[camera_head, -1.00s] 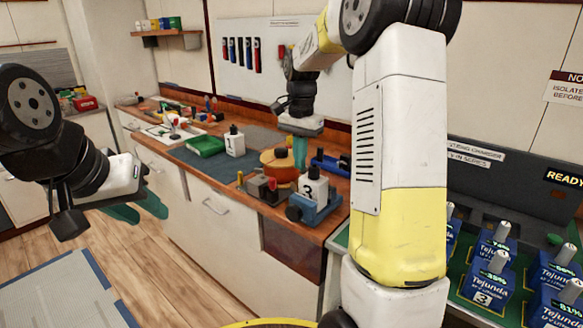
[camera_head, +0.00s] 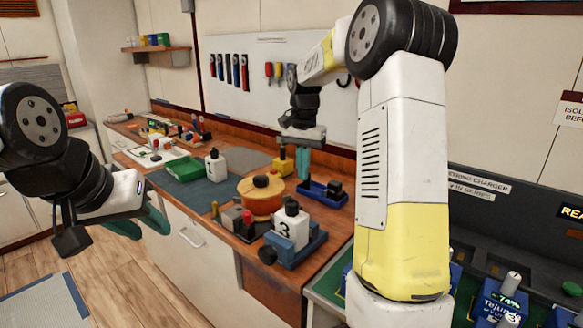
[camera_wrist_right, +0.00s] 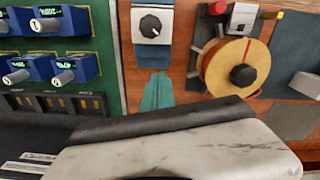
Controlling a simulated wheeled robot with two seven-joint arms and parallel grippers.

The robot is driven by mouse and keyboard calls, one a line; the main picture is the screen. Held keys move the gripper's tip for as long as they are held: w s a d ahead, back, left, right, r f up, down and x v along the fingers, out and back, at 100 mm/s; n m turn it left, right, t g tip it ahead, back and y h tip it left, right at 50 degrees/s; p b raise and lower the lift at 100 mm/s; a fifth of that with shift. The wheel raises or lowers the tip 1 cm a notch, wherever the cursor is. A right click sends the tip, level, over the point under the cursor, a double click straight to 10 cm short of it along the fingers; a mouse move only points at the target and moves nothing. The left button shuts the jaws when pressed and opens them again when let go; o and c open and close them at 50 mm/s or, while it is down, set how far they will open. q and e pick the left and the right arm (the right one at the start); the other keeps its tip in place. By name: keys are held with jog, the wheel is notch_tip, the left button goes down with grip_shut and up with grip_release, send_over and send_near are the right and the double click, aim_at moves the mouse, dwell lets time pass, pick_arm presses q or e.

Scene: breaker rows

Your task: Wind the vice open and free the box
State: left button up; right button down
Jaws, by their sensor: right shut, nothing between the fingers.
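A blue vice (camera_head: 312,246) stands at the near right end of the wooden bench, with a dark round knob (camera_head: 267,254) on its left side. A white box marked 3 (camera_head: 285,224), with a black knob on top, sits upright between its jaws. The box's light top and knob appear to show in the right wrist view (camera_wrist_right: 143,29). My right gripper (camera_head: 303,172) is shut and empty, pointing down behind the vice, apart from it; its teal fingers also show in the right wrist view (camera_wrist_right: 158,92). My left gripper (camera_head: 141,224) is open and empty, left of the bench.
A white bottle (camera_head: 215,166) and green tray (camera_head: 189,169) are further left.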

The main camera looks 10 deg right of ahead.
aim_at(292, 228)
jog(key=s+f, duration=0.1)
jog(key=f, duration=0.1)
jog(key=a+f, duration=0.1)
jog(key=f, duration=0.1)
jog(key=s+f, duration=0.1)
jog(key=f, duration=0.1)
jog(key=shift+s+a+f, duration=0.25)
jog(key=shift+s+a, duration=0.05)
jog(key=shift+a, duration=0.1)
jog(key=shift+s+a, duration=0.3)
jog(key=shift+s, duration=0.05)
jog(key=shift+s+a, duration=0.5)
jog(key=shift+s, duration=0.15)
